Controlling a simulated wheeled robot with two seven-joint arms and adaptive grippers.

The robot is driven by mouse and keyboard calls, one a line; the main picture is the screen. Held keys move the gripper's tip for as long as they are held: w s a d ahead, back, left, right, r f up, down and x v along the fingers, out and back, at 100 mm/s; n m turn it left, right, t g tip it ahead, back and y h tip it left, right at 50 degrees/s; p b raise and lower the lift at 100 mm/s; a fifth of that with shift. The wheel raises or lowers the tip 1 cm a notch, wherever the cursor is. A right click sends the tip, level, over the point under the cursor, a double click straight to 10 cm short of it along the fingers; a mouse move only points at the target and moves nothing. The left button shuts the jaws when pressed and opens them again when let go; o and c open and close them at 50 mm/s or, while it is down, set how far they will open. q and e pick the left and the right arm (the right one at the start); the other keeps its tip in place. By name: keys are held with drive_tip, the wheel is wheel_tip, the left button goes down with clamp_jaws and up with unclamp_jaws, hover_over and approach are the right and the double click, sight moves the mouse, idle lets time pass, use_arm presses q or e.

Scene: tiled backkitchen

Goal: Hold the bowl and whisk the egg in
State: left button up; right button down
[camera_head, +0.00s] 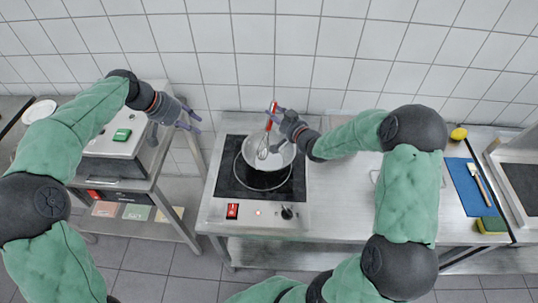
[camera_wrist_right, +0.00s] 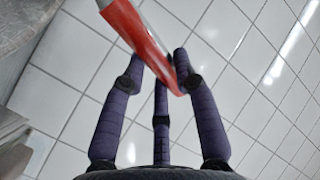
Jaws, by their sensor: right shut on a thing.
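A pale metal bowl (camera_head: 281,161) sits on the black cooktop in the middle of the head view. My right gripper (camera_head: 276,114) is shut on the red handle of a whisk (camera_head: 263,149). The whisk's wire end points down into the bowl. In the right wrist view, the red whisk handle (camera_wrist_right: 142,38) lies between the purple fingers (camera_wrist_right: 163,80) of that gripper. My left gripper (camera_head: 190,118) is open and empty, well to the left of the bowl and not touching it. I cannot make out any egg in the bowl.
The cooktop (camera_head: 228,185) has a red switch (camera_head: 232,211) at its front. At left, a steel table carries a box-shaped appliance (camera_head: 112,140) and a white plate (camera_head: 39,111). At right lie a blue board (camera_head: 467,190), a yellow fruit (camera_head: 458,134) and a sponge (camera_head: 491,225). A tiled wall stands behind.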

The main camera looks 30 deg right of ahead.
drive_tip(key=w+d+r+p, duration=0.2)
drive_tip(key=r+p, duration=0.3)
drive_tip(key=r, duration=0.3)
drive_tip(key=shift+d+r, duration=0.2)
drive_tip(key=shift+d, duration=0.55)
idle(0.8)
wheel_tip(320, 180, up, 5)
drive_tip(key=p, duration=0.3)
drive_tip(key=shift+p, duration=0.4)
idle(0.4)
